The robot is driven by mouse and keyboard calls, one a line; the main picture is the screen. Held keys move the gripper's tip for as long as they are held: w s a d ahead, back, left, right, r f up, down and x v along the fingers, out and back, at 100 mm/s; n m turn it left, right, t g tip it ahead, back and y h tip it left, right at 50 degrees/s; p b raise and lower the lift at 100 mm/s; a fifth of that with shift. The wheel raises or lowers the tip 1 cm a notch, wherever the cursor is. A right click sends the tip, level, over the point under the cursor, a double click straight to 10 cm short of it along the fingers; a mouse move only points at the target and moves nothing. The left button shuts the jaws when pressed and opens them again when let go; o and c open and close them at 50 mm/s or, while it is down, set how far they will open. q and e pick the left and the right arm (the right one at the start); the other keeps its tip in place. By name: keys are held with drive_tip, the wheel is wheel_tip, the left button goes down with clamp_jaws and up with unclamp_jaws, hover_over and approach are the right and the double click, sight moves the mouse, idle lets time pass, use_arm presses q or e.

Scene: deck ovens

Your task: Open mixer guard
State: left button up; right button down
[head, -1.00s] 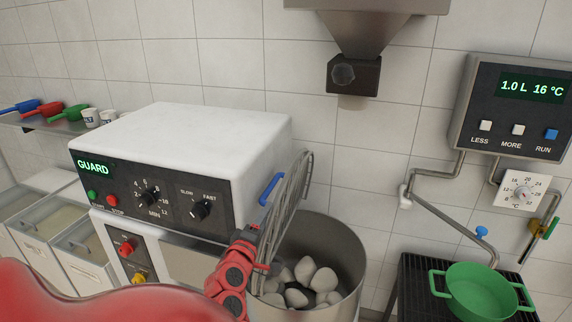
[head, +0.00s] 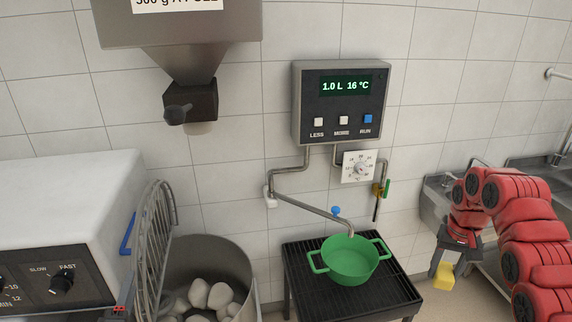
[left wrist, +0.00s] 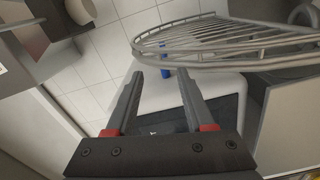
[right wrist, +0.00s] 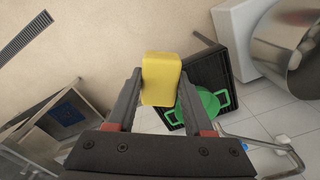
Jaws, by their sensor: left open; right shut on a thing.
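The mixer guard (head: 152,250) is a wire grille standing steeply tilted up at the left rim of the steel bowl (head: 248,268). A blue handle (head: 128,235) sits beside it. In the left wrist view the guard (left wrist: 225,45) crosses just beyond my fingertips, and the blue handle (left wrist: 164,70) shows between them. My left gripper (left wrist: 160,90) is open and empty; I cannot tell whether it touches the guard. In the head view only a small red bit of that arm shows at the bottom. My right gripper (right wrist: 160,85) is shut on a yellow block (right wrist: 161,72), away from the mixer.
The white mixer housing (head: 70,195) stands left of the bowl, which holds pale lumps (head: 205,294). A green pot (head: 348,262) stands on a black rack (head: 390,298) under the water panel (head: 340,100). A hopper (head: 185,60) hangs above; a sink (head: 435,195) is at the right.

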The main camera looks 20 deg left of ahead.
drive_tip(key=shift+r+p, duration=1.3)
drive_tip(key=shift+r, duration=0.2)
drive_tip(key=shift+r+p, duration=0.3)
use_arm(q)
drive_tip(key=v, duration=0.7)
use_arm(e)
drive_tip(key=shift+r, duration=0.3)
use_arm(q)
drive_tip(key=shift+w+p, duration=0.1)
drive_tip(key=shift+p, duration=0.2)
